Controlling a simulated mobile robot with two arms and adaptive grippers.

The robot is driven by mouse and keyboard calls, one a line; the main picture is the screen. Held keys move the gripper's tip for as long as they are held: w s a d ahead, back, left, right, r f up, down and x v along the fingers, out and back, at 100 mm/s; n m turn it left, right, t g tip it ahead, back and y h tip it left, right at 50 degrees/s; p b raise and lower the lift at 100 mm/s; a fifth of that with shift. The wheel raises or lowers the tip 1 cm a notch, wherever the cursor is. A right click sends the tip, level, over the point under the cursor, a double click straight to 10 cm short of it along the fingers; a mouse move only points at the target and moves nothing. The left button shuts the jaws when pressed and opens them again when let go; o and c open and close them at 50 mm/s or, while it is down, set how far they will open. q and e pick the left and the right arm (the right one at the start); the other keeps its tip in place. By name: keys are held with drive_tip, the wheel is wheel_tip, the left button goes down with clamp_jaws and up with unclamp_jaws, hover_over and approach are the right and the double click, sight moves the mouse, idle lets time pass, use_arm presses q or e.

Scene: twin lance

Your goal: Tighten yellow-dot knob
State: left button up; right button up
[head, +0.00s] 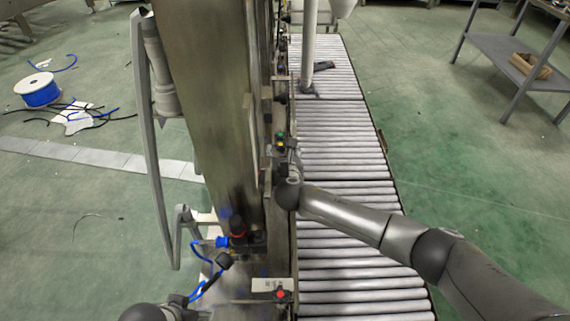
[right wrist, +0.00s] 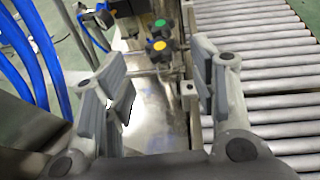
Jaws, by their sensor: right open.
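The yellow-dot knob (right wrist: 160,23) is a dark lobed knob with a yellow centre, at the top middle of the right wrist view. In the head view my right arm reaches in from the right to the machine's side, where the knobs are too small to tell apart surely. Part of my left arm (head: 150,312) shows at the bottom left; its jaws are unclear.
A tall metal machine column (head: 205,110) stands left of the knobs. A roller conveyor (head: 340,145) runs along the right. Blue hoses (right wrist: 30,50) pass at the left of the wrist view. A red button (head: 281,294) sits low on the machine.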

drive_tip(key=v, duration=0.7)
drive_tip(key=shift+s+d, duration=0.1)
